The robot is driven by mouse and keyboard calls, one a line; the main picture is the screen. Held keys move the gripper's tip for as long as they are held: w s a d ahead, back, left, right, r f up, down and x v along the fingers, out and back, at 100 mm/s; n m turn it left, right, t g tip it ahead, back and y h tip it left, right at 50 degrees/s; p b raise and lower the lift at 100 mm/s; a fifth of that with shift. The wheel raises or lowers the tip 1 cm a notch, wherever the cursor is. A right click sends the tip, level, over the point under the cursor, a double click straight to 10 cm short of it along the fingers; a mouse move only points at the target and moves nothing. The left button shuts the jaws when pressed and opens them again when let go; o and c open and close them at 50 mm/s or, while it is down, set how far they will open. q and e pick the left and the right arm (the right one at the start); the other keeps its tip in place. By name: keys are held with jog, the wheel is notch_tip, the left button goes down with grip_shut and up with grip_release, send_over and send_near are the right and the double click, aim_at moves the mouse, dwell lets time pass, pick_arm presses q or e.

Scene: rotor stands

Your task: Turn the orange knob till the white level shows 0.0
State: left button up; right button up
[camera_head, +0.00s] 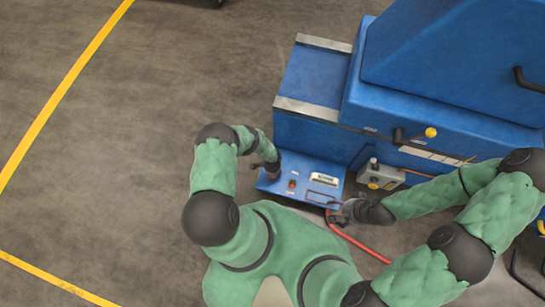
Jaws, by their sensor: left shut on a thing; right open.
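A low blue panel (303,196) juts from the front of the blue machine. The white level (324,179) is a small pale display with a greenish strip on the panel's right half; its reading is too small to make out. My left gripper (272,175) points down at the panel's left end and is shut on what seems to be the orange knob, which its fingers hide. A small orange-red part (292,184) shows just right of it, apart from the fingers. My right gripper (337,216) is open at the panel's lower right corner, near a red cable.
The large blue machine (420,85) fills the upper right, with a yellow-knobbed lever (430,132). A grey box with a yellow button (373,184) stands right of the panel. A red cable (358,242) runs along the floor. The floor at left is clear, with yellow lines.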

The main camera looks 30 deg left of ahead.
pick_arm(q)
jog(key=shift+a, duration=0.2)
jog(key=o, duration=1.1)
jog(key=shift+o, duration=0.2)
jog(key=shift+d, duration=0.1)
jog(key=shift+r, duration=0.9)
notch_tip(320, 180, up, 10)
jog(key=shift+r, duration=0.1)
